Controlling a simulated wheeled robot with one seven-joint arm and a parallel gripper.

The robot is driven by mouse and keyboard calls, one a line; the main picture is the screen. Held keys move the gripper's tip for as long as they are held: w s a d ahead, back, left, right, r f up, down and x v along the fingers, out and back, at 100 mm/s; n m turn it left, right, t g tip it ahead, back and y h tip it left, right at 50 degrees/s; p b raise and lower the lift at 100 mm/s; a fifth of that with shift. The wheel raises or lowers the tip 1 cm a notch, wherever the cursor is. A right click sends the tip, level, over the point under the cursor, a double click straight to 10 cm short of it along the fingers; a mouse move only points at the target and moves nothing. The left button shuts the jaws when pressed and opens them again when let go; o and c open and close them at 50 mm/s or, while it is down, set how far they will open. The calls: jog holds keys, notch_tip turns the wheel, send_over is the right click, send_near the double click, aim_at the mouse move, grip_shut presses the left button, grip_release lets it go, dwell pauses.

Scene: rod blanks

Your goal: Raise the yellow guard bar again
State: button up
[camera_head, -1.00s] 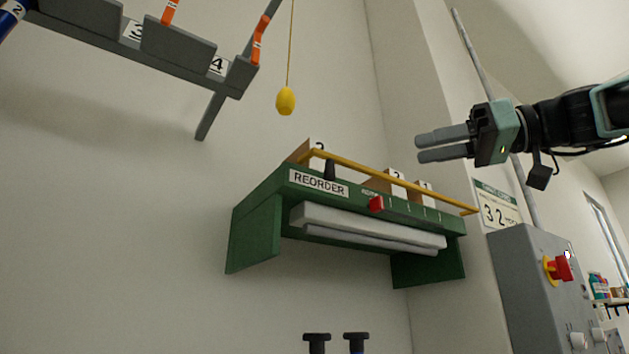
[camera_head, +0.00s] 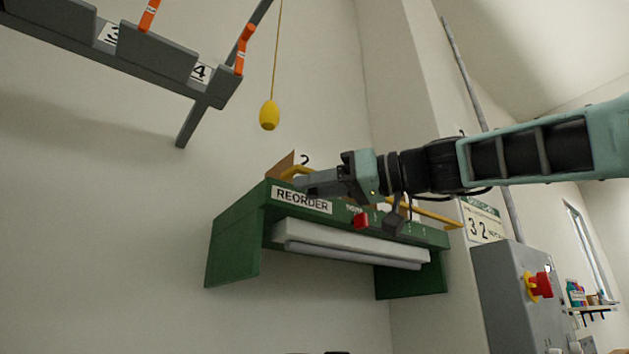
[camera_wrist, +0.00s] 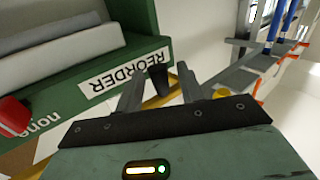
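The yellow guard bar (camera_head: 425,213) lies along the top of the green REORDER shelf (camera_head: 235,235), partly hidden by my arm in the head view. In the wrist view a piece of the yellow bar (camera_wrist: 162,101) shows beneath a black knob (camera_wrist: 157,77). My gripper (camera_head: 303,181) is at the shelf's left end, above the REORDER label (camera_head: 302,201). In the wrist view its two fingers (camera_wrist: 158,86) are apart, with the knob between them in the picture. The fingers do not look closed on it; whether either touches it I cannot tell.
A red slider (camera_head: 360,220) sits on the shelf front. A yellow pull weight (camera_head: 269,115) hangs on a cord at the upper left, near a grey numbered rack (camera_head: 157,49). A grey control box (camera_head: 500,290) with a red button (camera_head: 540,285) stands at the right.

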jog(key=shift+a, duration=0.25)
grip_shut()
jog(key=shift+r, duration=0.1)
